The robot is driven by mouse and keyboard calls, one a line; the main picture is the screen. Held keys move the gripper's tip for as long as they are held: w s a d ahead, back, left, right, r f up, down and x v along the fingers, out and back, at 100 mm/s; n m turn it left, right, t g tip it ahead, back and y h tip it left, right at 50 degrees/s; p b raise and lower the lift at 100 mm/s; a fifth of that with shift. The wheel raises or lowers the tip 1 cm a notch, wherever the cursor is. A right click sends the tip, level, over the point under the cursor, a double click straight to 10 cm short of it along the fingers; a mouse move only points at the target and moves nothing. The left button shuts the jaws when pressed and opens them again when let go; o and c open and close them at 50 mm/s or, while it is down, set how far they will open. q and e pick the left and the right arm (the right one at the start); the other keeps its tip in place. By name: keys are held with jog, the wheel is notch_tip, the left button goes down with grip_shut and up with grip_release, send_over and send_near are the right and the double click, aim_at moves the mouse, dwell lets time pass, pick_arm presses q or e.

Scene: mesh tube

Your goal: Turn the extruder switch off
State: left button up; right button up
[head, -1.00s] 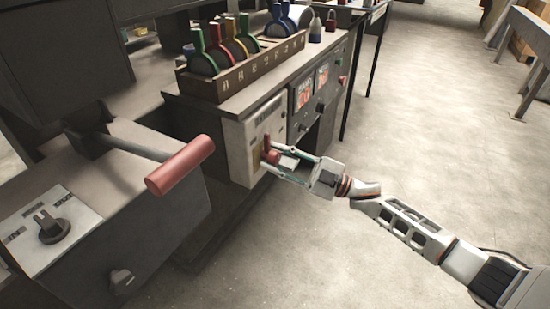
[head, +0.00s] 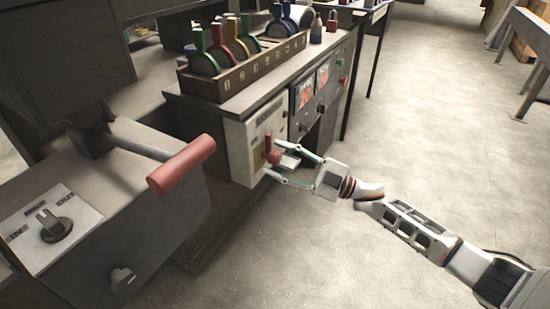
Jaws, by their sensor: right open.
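The extruder switch looks like a red lever (head: 272,151) on a pale switch box (head: 240,146) on the front of the dark cabinet. My right gripper (head: 280,163) is open at the lever, with one finger above it and one below. I cannot tell whether the fingers touch the lever. Part of the box's lower front is hidden behind the gripper. My left gripper is not in view.
A red-handled lever (head: 182,165) sticks out from a grey machine at left. A panel with a dark rotary knob (head: 54,228) is at lower left.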

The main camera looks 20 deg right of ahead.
jog(key=v, duration=1.1)
jog(key=shift+a, duration=0.1)
